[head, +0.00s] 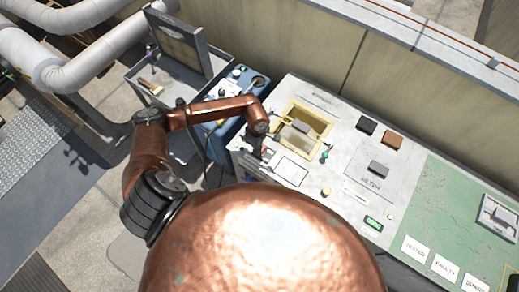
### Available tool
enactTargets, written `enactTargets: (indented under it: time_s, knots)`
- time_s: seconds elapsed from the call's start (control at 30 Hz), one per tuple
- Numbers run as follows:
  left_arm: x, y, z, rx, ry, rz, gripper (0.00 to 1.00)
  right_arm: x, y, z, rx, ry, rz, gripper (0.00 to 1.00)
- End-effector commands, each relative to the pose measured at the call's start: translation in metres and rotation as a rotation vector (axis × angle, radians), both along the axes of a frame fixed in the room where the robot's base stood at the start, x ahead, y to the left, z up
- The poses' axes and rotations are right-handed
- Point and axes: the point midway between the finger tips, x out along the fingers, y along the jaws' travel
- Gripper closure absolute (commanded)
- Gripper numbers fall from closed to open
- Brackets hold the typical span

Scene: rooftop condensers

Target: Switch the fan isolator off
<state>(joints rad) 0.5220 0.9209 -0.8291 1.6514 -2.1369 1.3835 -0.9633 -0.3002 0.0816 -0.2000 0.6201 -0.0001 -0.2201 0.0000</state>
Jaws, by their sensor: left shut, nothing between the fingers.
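My left gripper (261,153) points down at the front left part of the grey bench top (345,195), just left of a yellow-framed opening. Its fingers are small and dark here, shut with nothing held. A small red and white part shows right by the fingertips; I cannot tell whether they touch it. A grey box with a raised lever-like part (498,215) sits on the green mat at the far right, well away from the gripper. No label readable here names the fan isolator, so I cannot tell which is it. My right gripper is not in view.
The yellow-framed recess (304,126) holds a grey block. Dark, brown and grey blocks, a green-lit display (373,223) and small knobs stand on the bench. The green mat (440,210) has white labelled cards. A blue box (225,108) and an open grey case stand left. A wall runs behind.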

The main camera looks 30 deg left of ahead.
Motion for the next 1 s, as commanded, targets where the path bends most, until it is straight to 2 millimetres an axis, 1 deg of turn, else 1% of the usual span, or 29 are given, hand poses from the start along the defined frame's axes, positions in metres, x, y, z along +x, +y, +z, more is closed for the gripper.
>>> enactTargets:
  time_s: [0.17,0.37,1.0]
  knots:
    - [0.000,0.000,-0.003,0.000,0.000,0.000,1.00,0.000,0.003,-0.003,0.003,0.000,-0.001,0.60]
    - [0.000,0.000,0.003,0.000,-0.001,0.000,1.00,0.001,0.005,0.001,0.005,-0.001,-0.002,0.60]
    - [0.000,0.000,0.052,0.000,-0.001,0.000,1.00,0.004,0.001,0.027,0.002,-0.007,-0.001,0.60]
